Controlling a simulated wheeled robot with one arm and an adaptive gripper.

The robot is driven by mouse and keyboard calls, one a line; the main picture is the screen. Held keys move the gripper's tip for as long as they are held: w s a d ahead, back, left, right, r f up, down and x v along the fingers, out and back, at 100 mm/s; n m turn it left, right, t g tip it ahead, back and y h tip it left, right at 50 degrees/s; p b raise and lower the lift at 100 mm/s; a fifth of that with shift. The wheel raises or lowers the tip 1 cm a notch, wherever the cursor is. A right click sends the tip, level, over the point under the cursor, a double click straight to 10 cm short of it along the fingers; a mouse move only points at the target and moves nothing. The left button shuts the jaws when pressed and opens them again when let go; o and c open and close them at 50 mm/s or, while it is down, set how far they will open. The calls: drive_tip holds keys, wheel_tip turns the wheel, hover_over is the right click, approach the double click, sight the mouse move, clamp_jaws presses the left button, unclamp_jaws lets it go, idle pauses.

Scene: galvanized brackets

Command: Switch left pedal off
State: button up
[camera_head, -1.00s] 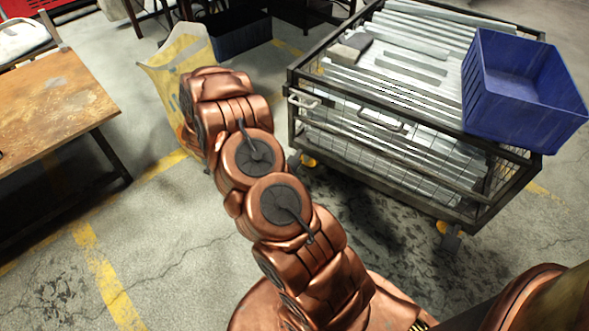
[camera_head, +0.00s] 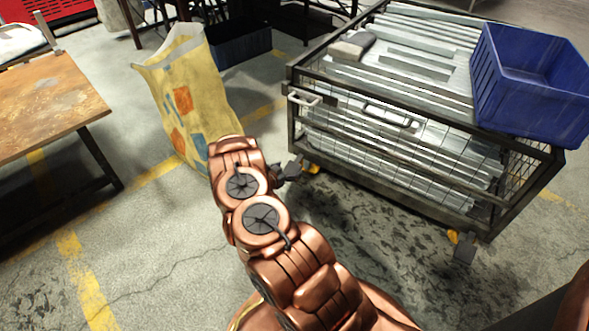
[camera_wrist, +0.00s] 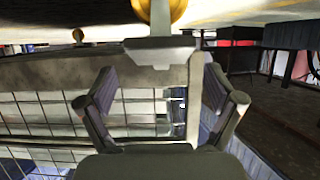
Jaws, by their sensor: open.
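The left pedal (camera_wrist: 160,50) is a grey plate under the yellow caster wheel (camera_wrist: 158,10) in the wrist view, which shows the cart upside down. My gripper (camera_wrist: 160,80) is open, its two fingers on either side of and just short of the pedal. No contact is visible. In the head view, the left caster (camera_head: 313,168) of the wire-sided cart (camera_head: 400,185) shows beside the end of my arm. Dark parts there overlap, so I cannot clearly separate pedal from gripper. The right caster's pedal (camera_head: 464,252) is dark and sits at the cart's front right corner.
Metal bars (camera_head: 420,65) fill the cart, with a blue crate (camera_head: 535,85) on its right end. A yellow bag (camera_head: 185,95) stands close behind my arm at left. A wooden table (camera_head: 45,105) is at far left. The floor in front is clear.

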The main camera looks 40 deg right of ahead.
sight(293, 167)
drive_tip(key=shift+b+x, duration=0.65)
drive_tip(key=shift+x, duration=1.8)
drive_tip(key=shift+a, duration=0.1)
drive_tip(key=shift+c, duration=0.3)
